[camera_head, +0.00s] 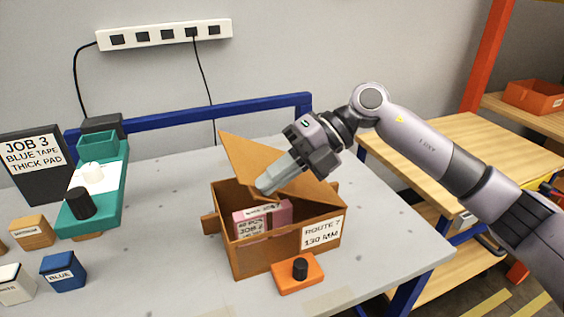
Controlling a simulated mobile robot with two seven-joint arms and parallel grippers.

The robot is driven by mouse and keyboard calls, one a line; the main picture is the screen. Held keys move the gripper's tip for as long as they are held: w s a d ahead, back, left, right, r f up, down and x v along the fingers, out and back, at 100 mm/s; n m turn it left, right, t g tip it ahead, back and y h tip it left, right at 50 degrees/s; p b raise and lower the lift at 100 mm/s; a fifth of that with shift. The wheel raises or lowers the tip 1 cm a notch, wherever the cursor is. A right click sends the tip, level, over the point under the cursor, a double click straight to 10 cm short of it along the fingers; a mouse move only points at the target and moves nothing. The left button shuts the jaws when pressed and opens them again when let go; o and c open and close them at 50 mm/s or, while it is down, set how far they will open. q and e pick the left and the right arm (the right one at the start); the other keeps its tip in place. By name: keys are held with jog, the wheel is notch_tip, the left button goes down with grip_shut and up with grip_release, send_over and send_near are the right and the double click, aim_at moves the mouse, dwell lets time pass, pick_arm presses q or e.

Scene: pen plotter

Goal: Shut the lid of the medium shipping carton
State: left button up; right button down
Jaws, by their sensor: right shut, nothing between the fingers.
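The medium shipping carton (285,254) is a brown open box on the grey table, with a label reading ROUTE 7 on its front. Its lid (249,164) stands tilted up at the back, partly hidden by my gripper. A pink box (283,212) with white labels lies inside the carton. My right gripper (266,187) is shut and empty. Its fingertips are over the carton opening, in front of the lid; I cannot tell whether they touch it. My left gripper is not in view.
An orange block with a black knob (292,276) sits close in front of the carton. A teal device (98,197), a JOB 3 sign (38,160) and small blocks, one blue (63,272), stand at the left. A blue rail (190,115) runs behind. The table right of the carton is clear.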

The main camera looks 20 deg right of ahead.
jog(key=a+f+h+b, duration=0.1)
jog(key=a+f+h, duration=0.2)
jog(key=f, duration=0.8)
jog(key=shift+s+a+f, duration=0.15)
jog(key=shift+a, duration=0.85)
jog(key=shift+f, duration=0.1)
